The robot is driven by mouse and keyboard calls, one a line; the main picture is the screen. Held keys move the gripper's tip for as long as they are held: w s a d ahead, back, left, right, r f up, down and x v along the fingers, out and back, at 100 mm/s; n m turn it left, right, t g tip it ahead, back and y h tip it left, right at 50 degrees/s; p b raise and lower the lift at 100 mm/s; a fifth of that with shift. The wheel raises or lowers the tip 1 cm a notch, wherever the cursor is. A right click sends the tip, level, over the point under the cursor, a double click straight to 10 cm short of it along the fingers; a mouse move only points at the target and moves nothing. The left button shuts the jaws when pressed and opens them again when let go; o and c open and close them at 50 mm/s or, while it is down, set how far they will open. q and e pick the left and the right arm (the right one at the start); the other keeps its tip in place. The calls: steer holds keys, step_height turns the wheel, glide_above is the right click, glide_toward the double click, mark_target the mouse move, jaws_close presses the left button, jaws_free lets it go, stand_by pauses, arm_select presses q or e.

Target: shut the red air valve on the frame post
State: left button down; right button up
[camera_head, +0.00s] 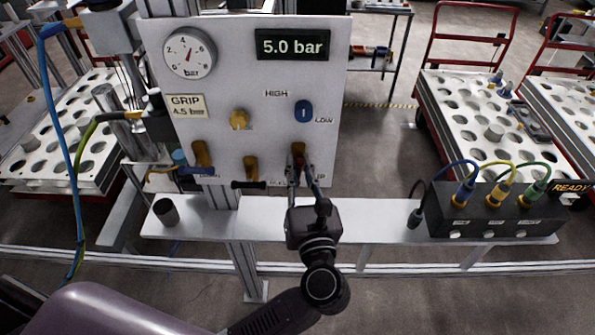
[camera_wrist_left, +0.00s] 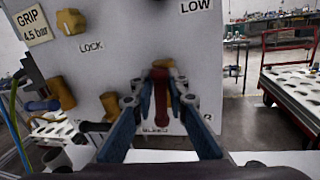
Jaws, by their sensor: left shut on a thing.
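A red valve handle (camera_wrist_left: 160,92) on a brass body shows in the left wrist view, on the white panel (camera_wrist_left: 120,70), above a label that seems to read BLEED. In the head view this valve (camera_head: 298,149) is at the panel's lower right, partly hidden by my gripper. My left gripper (camera_head: 299,172) reaches up to it from below. In the left wrist view its blue fingers (camera_wrist_left: 160,103) are closed on the red handle, one on each side. The handle points roughly downward. My right gripper is not in view.
The panel also carries a gauge (camera_head: 190,52), a 5.0 bar display (camera_head: 292,44), a yellow knob (camera_head: 239,119), a blue selector (camera_head: 304,111) and a blue lever (camera_head: 196,170). A dark cup (camera_head: 166,212) and a black connector box (camera_head: 486,209) stand on the shelf (camera_head: 375,222).

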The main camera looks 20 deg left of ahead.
arm_select(q)
steer(key=shift+d+m, duration=0.2)
steer(key=shift+m, duration=0.6)
steer(key=m, duration=0.3)
steer(key=shift+w+d+f+t, duration=0.1)
steer(key=shift+t, duration=0.3)
steer(key=shift+w+d+f+m+t+h+p, duration=0.15)
steer(key=shift+f+m+t+h+p, duration=0.45)
steer(key=shift+m, duration=1.7)
steer(key=shift+s+d+r+m+t+h+p, duration=0.1)
steer(key=shift+d+m+t+h+p, duration=0.2)
steer(key=shift+m+p, duration=1.35)
steer(key=shift+w+d+f+m+t+h+p, duration=0.1)
steer(key=shift+f+m+t+h+p, duration=0.3)
steer(key=shift+m, duration=2.55)
steer(key=c, duration=2)
jaws_free()
